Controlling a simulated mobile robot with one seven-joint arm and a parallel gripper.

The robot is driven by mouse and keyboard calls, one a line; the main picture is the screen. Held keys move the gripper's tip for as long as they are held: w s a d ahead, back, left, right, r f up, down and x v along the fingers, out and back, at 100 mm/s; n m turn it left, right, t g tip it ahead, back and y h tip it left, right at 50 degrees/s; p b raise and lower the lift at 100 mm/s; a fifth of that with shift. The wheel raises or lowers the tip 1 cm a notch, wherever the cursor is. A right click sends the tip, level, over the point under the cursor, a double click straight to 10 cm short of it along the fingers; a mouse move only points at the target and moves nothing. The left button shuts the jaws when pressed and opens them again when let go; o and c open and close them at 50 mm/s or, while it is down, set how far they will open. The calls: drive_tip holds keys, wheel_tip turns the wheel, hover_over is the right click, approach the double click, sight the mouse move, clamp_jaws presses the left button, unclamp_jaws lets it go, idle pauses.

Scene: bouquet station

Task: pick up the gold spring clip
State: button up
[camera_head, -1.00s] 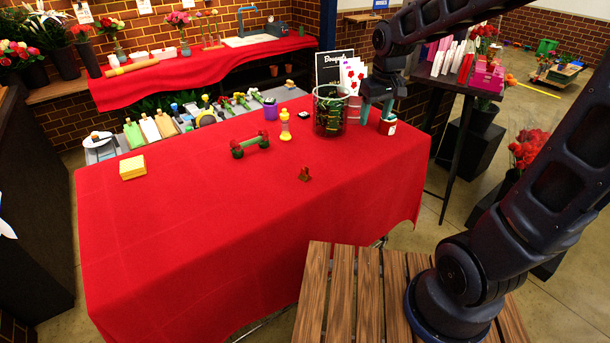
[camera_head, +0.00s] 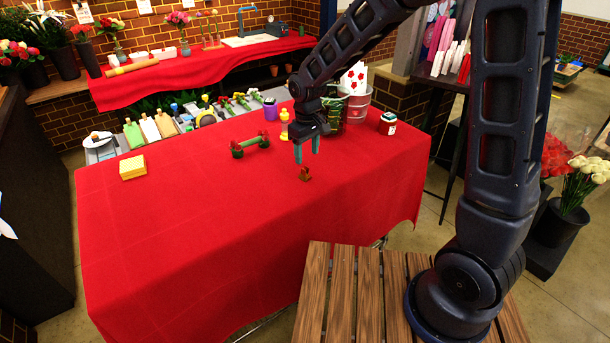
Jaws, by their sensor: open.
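The gold spring clip (camera_head: 304,174) is a small brownish-gold piece on the red tablecloth, right of the table's middle. My gripper (camera_head: 307,157) points down with its two teal fingers apart and empty. In the picture its fingertips are just above the clip; the exact height gap is hard to judge.
A red-and-white jar (camera_head: 388,123) is at right. Yellow pads (camera_head: 132,167) lie far left. The front cloth is clear.

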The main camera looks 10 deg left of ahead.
sight(304, 167)
drive_tip(key=shift+a+f, duration=0.25)
drive_tip(key=shift+f, duration=1.65)
drive_tip(key=shift+a+f, duration=0.2)
drive_tip(key=shift+f, duration=1.7)
drive_tip(key=c, duration=1.1)
drive_tip(key=shift+o, duration=0.2)
drive_tip(key=shift+r, duration=0.1)
